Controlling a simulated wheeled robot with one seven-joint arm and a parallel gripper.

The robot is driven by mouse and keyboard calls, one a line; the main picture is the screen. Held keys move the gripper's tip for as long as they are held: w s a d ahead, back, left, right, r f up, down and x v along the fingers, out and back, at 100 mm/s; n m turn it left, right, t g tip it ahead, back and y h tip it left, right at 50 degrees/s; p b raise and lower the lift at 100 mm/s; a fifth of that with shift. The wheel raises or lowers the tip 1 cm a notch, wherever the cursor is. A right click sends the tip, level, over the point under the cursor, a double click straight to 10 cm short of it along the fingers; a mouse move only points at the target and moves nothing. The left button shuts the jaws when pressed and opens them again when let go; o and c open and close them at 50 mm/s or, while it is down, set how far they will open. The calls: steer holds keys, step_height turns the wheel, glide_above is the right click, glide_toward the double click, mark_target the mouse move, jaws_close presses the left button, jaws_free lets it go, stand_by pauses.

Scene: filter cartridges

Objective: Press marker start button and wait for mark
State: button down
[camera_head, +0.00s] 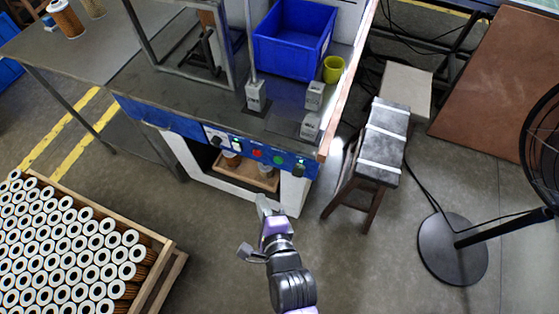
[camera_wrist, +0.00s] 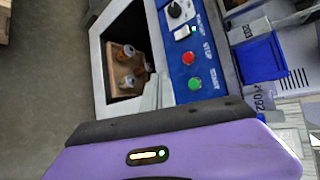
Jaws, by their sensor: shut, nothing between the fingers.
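The marker station's blue control panel (camera_head: 266,154) runs along the front edge of the bench. Its green button (camera_head: 278,160) sits right of a red button (camera_head: 257,152). In the wrist view the green button (camera_wrist: 195,84) is labelled START and the red button (camera_wrist: 188,58) STOP. My gripper (camera_head: 262,202) is shut and empty, below and in front of the panel. It is apart from the green button. In the wrist view its purple body fills the bottom; its fingertips are hard to make out. No mark is visible.
A white-framed opening under the panel holds a wooden tray (camera_wrist: 124,72) with cartridges. A crate (camera_head: 152,240) of many cartridges stands at lower left. A blue bin (camera_head: 293,40) and yellow cup (camera_head: 333,69) are on the bench. A stool (camera_head: 383,142) and fan (camera_head: 452,248) stand right.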

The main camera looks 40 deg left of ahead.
mark_target(278, 161)
steer(key=shift+w, duration=0.1)
steer(key=w+a+b, duration=0.2)
steer(key=w+b, duration=0.2)
steer(key=w, duration=0.4)
steer(key=shift+w, duration=0.2)
steer(key=shift+w+a, duration=0.1)
stand_by(2.0)
steer(key=shift+w, duration=0.25)
steer(key=shift+w+a, duration=0.15)
steer(key=shift+w, duration=0.25)
stand_by(0.6)
steer(key=shift+s+r, duration=0.1)
steer(key=shift+s, duration=0.1)
steer(key=shift+s+d+p, duration=0.2)
steer(key=shift+s+p, duration=0.25)
steer(key=shift+s, duration=0.15)
